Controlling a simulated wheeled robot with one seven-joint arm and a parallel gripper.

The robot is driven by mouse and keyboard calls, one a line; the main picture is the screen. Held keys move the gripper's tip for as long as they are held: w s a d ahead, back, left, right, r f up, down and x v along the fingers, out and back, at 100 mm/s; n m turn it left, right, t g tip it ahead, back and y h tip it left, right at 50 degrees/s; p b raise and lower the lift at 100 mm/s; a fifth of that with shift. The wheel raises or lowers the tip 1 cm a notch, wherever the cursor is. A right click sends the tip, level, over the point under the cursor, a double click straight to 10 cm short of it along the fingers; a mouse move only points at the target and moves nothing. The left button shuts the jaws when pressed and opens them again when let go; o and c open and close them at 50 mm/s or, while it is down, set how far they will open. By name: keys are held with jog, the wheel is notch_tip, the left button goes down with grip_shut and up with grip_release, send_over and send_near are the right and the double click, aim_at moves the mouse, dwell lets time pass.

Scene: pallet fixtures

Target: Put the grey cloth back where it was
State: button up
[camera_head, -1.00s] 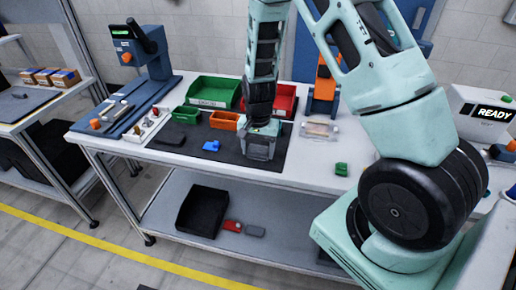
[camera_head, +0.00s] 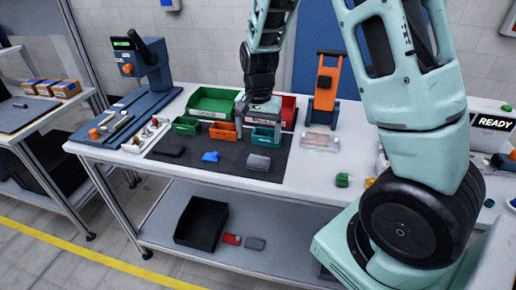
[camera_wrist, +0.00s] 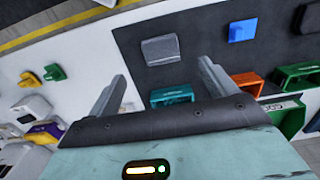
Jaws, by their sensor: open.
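A grey folded piece that looks like the cloth (camera_head: 258,162) lies flat on the right part of the dark mat (camera_head: 215,163). In the wrist view this grey cloth (camera_wrist: 160,49) lies beyond the fingertips, clear of them. My gripper (camera_head: 262,112) is above and behind it, over the small teal bin (camera_head: 266,136). In the wrist view my gripper (camera_wrist: 162,76) has its fingers wide apart with nothing held. The teal bin (camera_wrist: 172,96) shows between the fingers. Another flat grey piece (camera_head: 255,243) lies on the lower shelf beside a red one (camera_head: 232,239).
Small green (camera_head: 186,125) and orange (camera_head: 222,131) bins stand left of the teal one, with larger green (camera_head: 212,101) and red (camera_head: 289,112) bins behind. A blue piece (camera_head: 211,156) and a dark piece (camera_head: 172,150) lie on the mat. A black crate (camera_head: 201,222) stands on the lower shelf.

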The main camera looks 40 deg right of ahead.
jog(key=s+a+r+n+y, duration=0.1)
jog(key=s+a+r+n, duration=0.25)
jog(key=a, duration=0.45)
jog(key=s+a+r+n, duration=0.3)
jog(key=s+a+n, duration=0.2)
jog(key=a, duration=0.4)
jog(key=s+a+n, duration=0.3)
jog(key=s+n, duration=0.2)
jog(key=s, duration=0.2)
jog(key=s+a+r+n, duration=0.1)
jog(key=s+a+n, duration=0.3)
jog(key=s, duration=0.4)
jog(key=shift+s+r+n+h, duration=0.2)
jog(key=shift+n+h, duration=0.1)
jog(key=shift+n, duration=0.05)
